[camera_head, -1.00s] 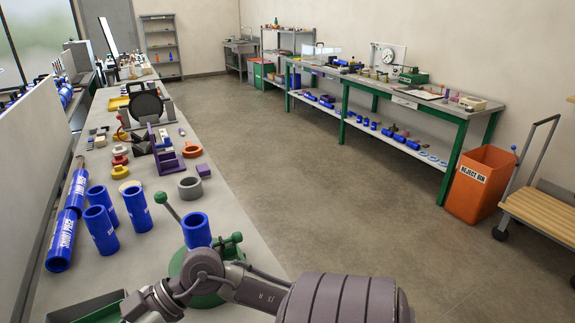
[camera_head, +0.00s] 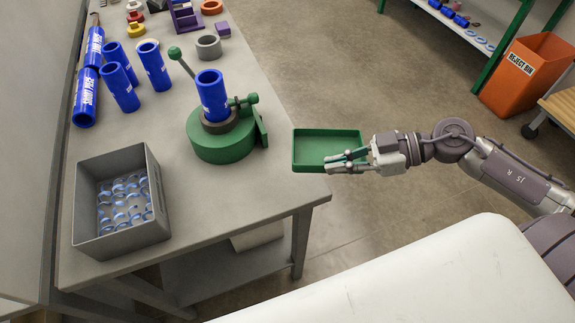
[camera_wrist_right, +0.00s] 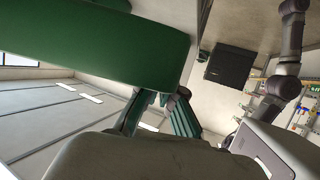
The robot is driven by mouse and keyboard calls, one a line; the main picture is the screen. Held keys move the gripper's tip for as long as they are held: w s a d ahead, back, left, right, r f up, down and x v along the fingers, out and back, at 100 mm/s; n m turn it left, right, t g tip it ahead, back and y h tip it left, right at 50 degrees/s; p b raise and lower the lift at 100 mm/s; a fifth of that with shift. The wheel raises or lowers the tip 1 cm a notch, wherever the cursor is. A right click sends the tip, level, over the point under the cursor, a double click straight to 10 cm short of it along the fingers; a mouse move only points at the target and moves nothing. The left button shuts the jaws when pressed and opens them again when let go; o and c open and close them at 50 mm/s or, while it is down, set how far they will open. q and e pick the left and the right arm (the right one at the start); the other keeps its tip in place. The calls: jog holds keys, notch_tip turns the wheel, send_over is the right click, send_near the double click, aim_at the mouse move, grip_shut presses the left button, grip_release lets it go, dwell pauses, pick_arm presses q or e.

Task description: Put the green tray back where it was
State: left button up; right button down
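The green tray (camera_head: 312,148) is a shallow rectangular tray with nothing visible inside. It is in the air just right of the workbench (camera_head: 190,255), over the floor. My right gripper (camera_head: 345,160) comes in from the right and is shut on the tray's right side. In the right wrist view the tray (camera_wrist_right: 90,48) fills the upper left, close to the fingers. My left gripper is in neither view.
A grey bin (camera_head: 83,222) holding several blue-white rings stands at the bench's near left. A green round fixture (camera_head: 222,148) with a blue pipe (camera_head: 212,95) stands near the right edge. Several blue pipes (camera_head: 119,87) stand farther back. An orange reject bin (camera_head: 525,78) is on the floor.

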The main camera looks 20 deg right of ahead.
jog(key=shift+d+f, duration=0.2)
jog(key=shift+d, duration=0.3)
jog(key=shift+w+a+f, duration=0.1)
jog(key=shift+w+f, duration=0.05)
jog(key=shift+w, duration=0.1)
jog(key=p, duration=0.2)
send_over(285, 192)
notch_tip(285, 192, down, 6)
jog(key=shift+f, duration=0.35)
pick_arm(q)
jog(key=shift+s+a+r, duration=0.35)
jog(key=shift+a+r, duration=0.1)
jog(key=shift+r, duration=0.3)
pick_arm(e)
jog(key=shift+f, duration=2)
jog(key=shift+f, duration=0.1)
jog(key=c, duration=1.3)
grip_release()
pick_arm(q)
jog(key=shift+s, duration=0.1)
